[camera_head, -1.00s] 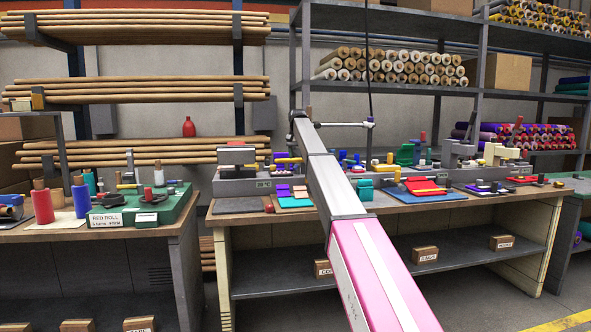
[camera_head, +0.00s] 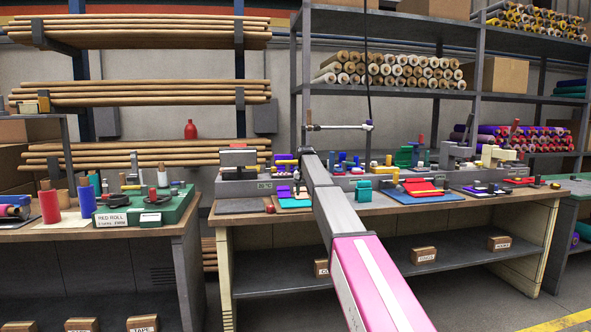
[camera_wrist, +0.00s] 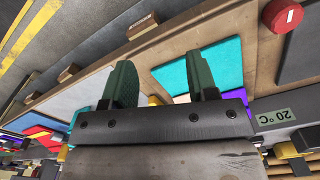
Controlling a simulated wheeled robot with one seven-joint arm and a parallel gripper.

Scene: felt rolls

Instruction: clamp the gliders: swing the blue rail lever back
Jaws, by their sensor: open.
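My gripper (camera_wrist: 161,85) is open and empty in the wrist view, its two dark green fingers apart above the bench. A small blue upright piece (camera_head: 342,157) stands among the coloured fittings just right of my arm's far end. I cannot tell whether it is the blue rail lever. The gliders cannot be made out for certain. Teal felt (camera_wrist: 186,75) and purple felt (camera_wrist: 246,80) lie beyond the fingers in the wrist view.
A grey unit (camera_head: 238,184) with a temperature display (camera_wrist: 272,118) stands at the bench's left. A red knob (camera_wrist: 282,15) is near the bench edge. Right of my arm are a teal block (camera_head: 363,190) and a blue mat (camera_head: 408,199) with red felt.

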